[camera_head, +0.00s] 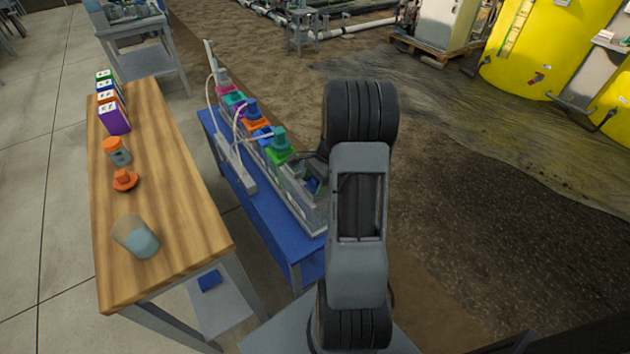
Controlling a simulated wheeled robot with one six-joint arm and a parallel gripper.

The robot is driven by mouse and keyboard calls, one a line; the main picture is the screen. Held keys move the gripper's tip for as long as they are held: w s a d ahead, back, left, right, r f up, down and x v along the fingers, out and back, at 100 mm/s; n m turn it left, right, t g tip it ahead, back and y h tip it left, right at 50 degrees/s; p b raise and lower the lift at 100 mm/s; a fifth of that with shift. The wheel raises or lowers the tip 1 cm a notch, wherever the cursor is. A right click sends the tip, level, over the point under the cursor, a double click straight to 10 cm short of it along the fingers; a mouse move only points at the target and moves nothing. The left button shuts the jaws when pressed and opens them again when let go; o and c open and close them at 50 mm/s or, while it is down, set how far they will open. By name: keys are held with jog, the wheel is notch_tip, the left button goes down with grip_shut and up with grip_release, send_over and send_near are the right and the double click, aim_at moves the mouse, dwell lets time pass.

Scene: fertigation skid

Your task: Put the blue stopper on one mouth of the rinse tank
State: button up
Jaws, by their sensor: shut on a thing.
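My gripper (317,172) is at the near end of the skid on the blue bench, partly hidden behind my arm. It is shut on a small blue thing (313,185), which looks like the blue stopper; its shape is mostly hidden. A clear, pale tank (306,212) at the near end of the row, likely the rinse tank, lies just below it. Its mouths are hidden by my gripper and arm. I cannot tell whether the stopper touches the tank.
Tanks with coloured tops, including a green one (280,146), line the blue bench (240,199). White tubing runs beside them. A wooden table (180,213) at left holds boxes, an orange-lidded jar (117,151), an orange piece (124,180) and a tipped cup (136,236).

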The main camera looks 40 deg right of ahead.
jog(key=shift+f, duration=0.1)
jog(key=o, duration=1)
jog(key=p+v, duration=0.2)
jog(key=v, duration=1.2)
jog(key=shift+f, duration=0.1)
jog(key=shift+w+d, duration=0.1)
